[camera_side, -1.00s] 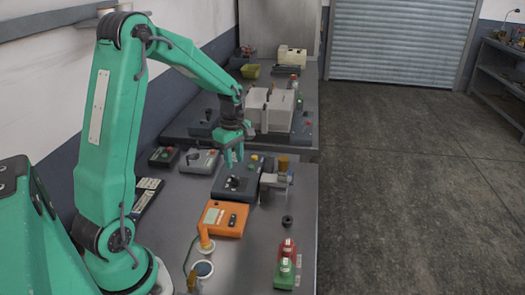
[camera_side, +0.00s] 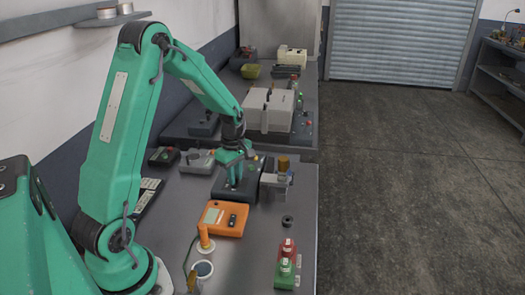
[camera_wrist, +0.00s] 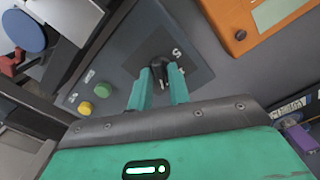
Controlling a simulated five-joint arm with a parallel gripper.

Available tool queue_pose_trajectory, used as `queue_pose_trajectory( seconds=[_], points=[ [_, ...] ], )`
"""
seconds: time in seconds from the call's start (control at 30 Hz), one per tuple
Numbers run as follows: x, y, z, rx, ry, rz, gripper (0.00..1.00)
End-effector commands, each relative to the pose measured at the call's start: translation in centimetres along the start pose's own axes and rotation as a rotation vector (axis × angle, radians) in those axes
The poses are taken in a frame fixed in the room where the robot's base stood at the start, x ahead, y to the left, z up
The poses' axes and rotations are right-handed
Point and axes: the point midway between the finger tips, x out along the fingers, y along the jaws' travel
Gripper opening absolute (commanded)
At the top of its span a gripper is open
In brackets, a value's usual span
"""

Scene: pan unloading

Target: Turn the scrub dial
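The scrub dial (camera_wrist: 160,66) is a small black knob on a dark square plate on the dark grey control box (camera_wrist: 130,40). My gripper (camera_wrist: 161,72) is right over it, with its two green fingers apart and the knob between their tips. I cannot tell whether the fingers touch the knob. In the side view my gripper (camera_side: 240,184) points down onto the control box (camera_side: 222,190), and the dial is hidden behind the fingers.
An orange meter (camera_side: 222,218) stands just in front of the box. A small fixture with a brown top (camera_side: 283,163) is close on the right. Grey and dark boxes (camera_side: 197,161) stand at the left. The bench front holds a red and green switch unit (camera_side: 286,266).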

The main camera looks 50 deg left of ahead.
Motion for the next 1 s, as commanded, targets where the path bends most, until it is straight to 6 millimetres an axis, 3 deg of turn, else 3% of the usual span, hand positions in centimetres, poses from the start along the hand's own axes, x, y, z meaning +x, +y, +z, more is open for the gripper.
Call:
queue_pose_trajectory(
  seconds=[0.1,0.57,1.0],
  points=[
    [-0.03,0.00,0.00,0.000,0.000,0.000,0.00],
    [-0.06,0.00,0.00,0.050,0.000,0.000,0.00],
    [-0.07,0.01,-0.01,0.338,0.000,-0.001,0.00]
  ],
)
